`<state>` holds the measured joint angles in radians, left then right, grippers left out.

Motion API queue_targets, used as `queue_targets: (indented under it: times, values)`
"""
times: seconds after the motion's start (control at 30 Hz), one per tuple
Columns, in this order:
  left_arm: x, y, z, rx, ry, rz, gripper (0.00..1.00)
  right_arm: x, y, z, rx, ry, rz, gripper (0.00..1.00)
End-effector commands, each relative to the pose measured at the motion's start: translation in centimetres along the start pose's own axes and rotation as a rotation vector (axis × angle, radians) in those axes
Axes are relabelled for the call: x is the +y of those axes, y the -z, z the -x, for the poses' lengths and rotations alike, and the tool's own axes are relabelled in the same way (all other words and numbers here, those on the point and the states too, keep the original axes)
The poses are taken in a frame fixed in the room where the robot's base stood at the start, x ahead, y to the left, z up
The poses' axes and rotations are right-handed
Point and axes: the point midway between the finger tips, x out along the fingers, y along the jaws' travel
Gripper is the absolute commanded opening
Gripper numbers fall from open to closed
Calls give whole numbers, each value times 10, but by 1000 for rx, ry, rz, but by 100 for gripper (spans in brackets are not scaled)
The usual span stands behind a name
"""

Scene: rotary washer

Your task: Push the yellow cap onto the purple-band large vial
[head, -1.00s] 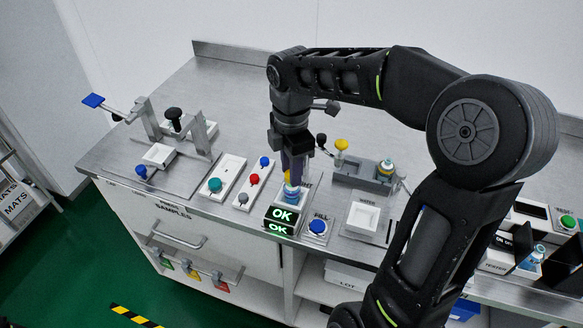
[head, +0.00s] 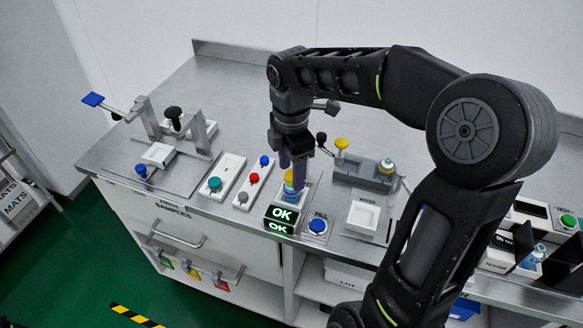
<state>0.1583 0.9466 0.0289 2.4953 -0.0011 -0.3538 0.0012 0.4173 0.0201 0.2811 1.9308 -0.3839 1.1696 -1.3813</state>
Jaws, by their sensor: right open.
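A vial (head: 291,190) stands on the small station behind the display reading OK. A yellow cap (head: 288,177) shows at its top, partly hidden by the fingers. I cannot make out a purple band on it or whether the cap is fully seated. My right gripper (head: 293,175) points straight down over the cap, its purple-grey fingers open around or just beside it. My left gripper is not in view.
The OK display (head: 282,214) and a blue FILL button (head: 317,226) are in front. A grey block (head: 362,177) with another capped vial (head: 386,166) and a yellow knob (head: 341,143) stand right. Button panels (head: 254,180) and a lever press (head: 172,130) are left.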

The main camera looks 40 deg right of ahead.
Motion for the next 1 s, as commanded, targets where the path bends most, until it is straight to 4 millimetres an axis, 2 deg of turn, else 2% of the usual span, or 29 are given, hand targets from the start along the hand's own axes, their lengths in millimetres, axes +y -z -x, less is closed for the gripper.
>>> queue_targets:
  times: [0.27, 0.43, 0.7, 0.83, 1.0]
  values:
    - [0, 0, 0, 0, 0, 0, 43, 0, 0, 4, 0, -2, 0, 54]
    - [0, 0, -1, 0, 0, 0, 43, 1, 0, 22, 0, -5, 1, 54]
    - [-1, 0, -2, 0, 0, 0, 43, 1, 0, 66, 0, -4, 0, 54]
    - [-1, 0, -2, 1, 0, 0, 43, 0, 0, 76, 0, -1, 0, 54]
    - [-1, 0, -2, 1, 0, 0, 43, 0, 0, 78, 0, 0, 0, 54]
